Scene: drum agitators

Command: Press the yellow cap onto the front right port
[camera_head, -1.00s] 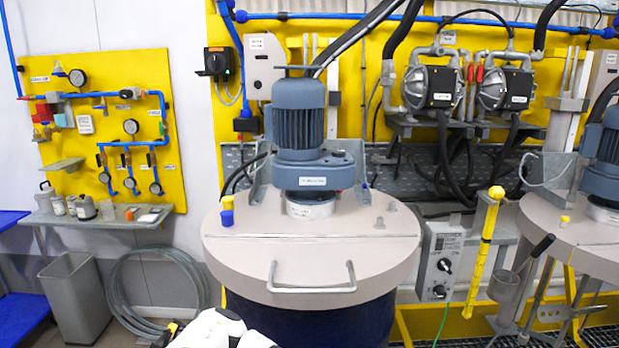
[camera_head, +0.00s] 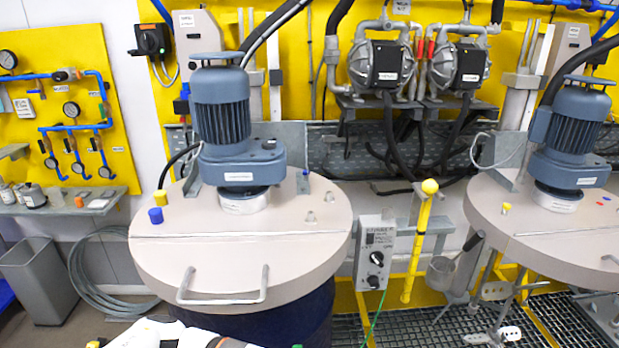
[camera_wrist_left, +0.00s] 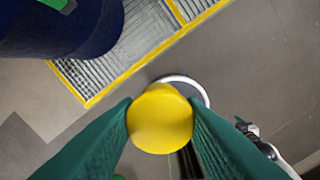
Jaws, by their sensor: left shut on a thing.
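My left gripper (camera_wrist_left: 160,122) is shut on the yellow cap (camera_wrist_left: 162,112), held between its green fingers above the floor in the left wrist view. The gripper's fingers and the cap are not clearly visible in the head view, where only white parts of my arm show at the bottom edge. The near drum lid (camera_head: 240,265) is a round beige cover. On its right side are two small metal ports, a front one (camera_head: 311,217) and a rear one (camera_head: 329,196); both look bare. My right gripper is not in view.
A control box (camera_head: 374,252) and yellow post (camera_head: 420,240) stand right.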

